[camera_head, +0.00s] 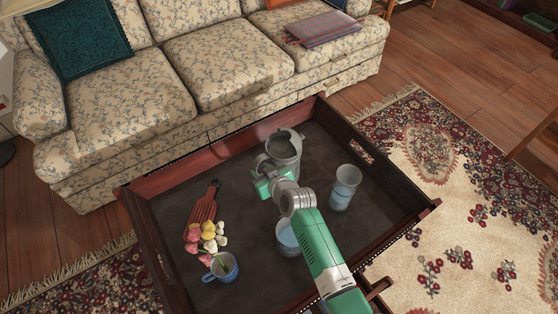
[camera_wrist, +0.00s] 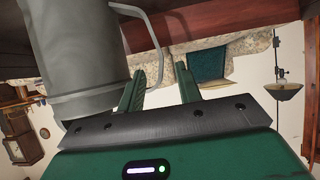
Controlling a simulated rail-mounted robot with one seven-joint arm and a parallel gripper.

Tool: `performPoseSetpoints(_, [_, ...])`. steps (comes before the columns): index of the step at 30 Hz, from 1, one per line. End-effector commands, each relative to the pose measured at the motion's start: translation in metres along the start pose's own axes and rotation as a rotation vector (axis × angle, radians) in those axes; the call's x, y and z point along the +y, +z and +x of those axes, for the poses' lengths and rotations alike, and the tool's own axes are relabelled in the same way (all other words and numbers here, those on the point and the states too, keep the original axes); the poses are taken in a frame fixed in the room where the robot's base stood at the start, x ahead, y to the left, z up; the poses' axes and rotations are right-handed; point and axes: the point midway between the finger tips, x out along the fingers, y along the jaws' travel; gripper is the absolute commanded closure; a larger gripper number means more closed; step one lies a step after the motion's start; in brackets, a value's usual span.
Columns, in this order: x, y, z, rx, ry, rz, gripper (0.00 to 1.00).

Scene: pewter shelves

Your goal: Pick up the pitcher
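The grey pitcher (camera_head: 285,147) stands upright toward the back of the dark tray table in the head view. In the wrist view the pitcher (camera_wrist: 80,45) fills the upper left, with its thin handle (camera_wrist: 150,27) reaching over toward the fingers. My gripper (camera_head: 266,183) is low beside the pitcher's handle side in the head view. In the wrist view my gripper (camera_wrist: 160,72) has its two green fingers apart, with the handle's loop by the gap between them. Whether a finger touches the handle I cannot tell. My wrist hides part of the pitcher's lower body.
The tray table (camera_head: 165,215) has raised wooden sides. A tall glass (camera_head: 345,187) stands right of my arm. A second glass vessel (camera_head: 287,238) is partly behind my arm. A blue mug (camera_head: 223,268) with flowers and a reddish board (camera_head: 203,207) lie left. A sofa (camera_head: 225,60) is behind.

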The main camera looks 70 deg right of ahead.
Motion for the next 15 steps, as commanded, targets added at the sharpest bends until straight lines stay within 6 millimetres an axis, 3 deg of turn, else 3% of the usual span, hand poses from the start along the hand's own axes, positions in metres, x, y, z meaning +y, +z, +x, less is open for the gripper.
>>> performPoseSetpoints(9, [0.001,0.008,0.047,-0.001,0.000,0.000,0.65])
performPoseSetpoints(15, [0.000,0.004,0.051,-0.002,0.000,0.001,0.65])
